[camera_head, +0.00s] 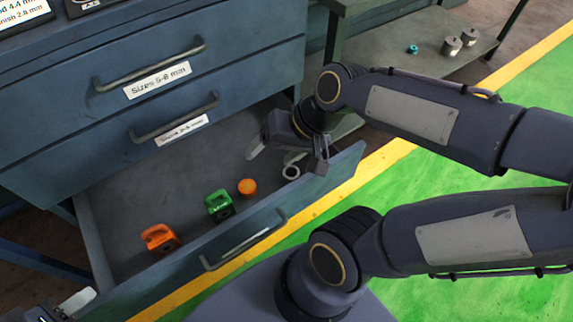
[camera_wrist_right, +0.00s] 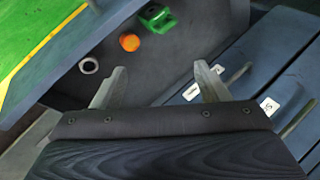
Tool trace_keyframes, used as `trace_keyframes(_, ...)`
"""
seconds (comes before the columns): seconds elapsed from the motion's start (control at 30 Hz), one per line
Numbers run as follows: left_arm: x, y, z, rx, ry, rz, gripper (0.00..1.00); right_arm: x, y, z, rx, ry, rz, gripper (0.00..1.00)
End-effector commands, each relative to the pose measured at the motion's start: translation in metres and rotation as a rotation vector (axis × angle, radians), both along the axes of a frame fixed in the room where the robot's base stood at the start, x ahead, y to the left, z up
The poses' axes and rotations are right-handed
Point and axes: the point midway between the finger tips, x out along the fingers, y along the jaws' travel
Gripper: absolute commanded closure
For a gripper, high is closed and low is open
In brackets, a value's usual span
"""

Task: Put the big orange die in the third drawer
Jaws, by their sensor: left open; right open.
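The big orange die (camera_head: 158,238), a block with a handle-like top, sits on the floor of the open drawer (camera_head: 110,240), near its left end. This drawer is the third one down of those visible. My right gripper (camera_head: 288,157) is open and empty over the drawer's right part, away from the orange die. Its two spread fingers (camera_wrist_right: 160,72) show in the right wrist view, with nothing between them; the orange die is not visible there. My left gripper (camera_head: 68,306) is open at the bottom left corner of the head view, mostly cut off by the frame.
The drawer also holds a green die (camera_head: 218,205), a small orange round piece (camera_head: 247,187) and a grey ring (camera_head: 291,172). Two closed drawers (camera_head: 150,75) with handles are above. A low shelf (camera_head: 430,55) with small parts stands at the back right.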

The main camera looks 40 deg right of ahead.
Motion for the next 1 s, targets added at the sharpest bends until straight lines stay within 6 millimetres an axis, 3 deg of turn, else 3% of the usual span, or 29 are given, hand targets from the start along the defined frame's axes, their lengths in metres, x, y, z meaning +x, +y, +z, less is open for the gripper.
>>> trace_keyframes(0.1, 0.000, 0.000, 0.000, 0.000, 0.000, 0.000, 0.57, -0.028, 0.004, 0.008, -0.108, -0.139, 0.143, 0.32)
trace_keyframes(0.2, 0.000, 0.000, 0.000, 0.000, 0.000, 0.000, 0.57, -0.042, 0.005, 0.008, -0.168, -0.200, 0.216, 0.32)
trace_keyframes(0.67, 0.000, 0.000, 0.003, 0.000, 0.000, 0.000, 0.57, -0.048, 0.005, 0.011, -0.206, -0.232, 0.258, 0.32)
trace_keyframes(0.87, 0.000, 0.000, 0.041, 0.000, 0.000, 0.000, 0.57, -0.048, 0.005, 0.049, -0.204, -0.233, 0.257, 0.32)
trace_keyframes(1.0, 0.000, 0.000, 0.093, 0.000, 0.000, 0.000, 0.57, -0.048, 0.005, 0.101, -0.204, -0.232, 0.256, 0.32)
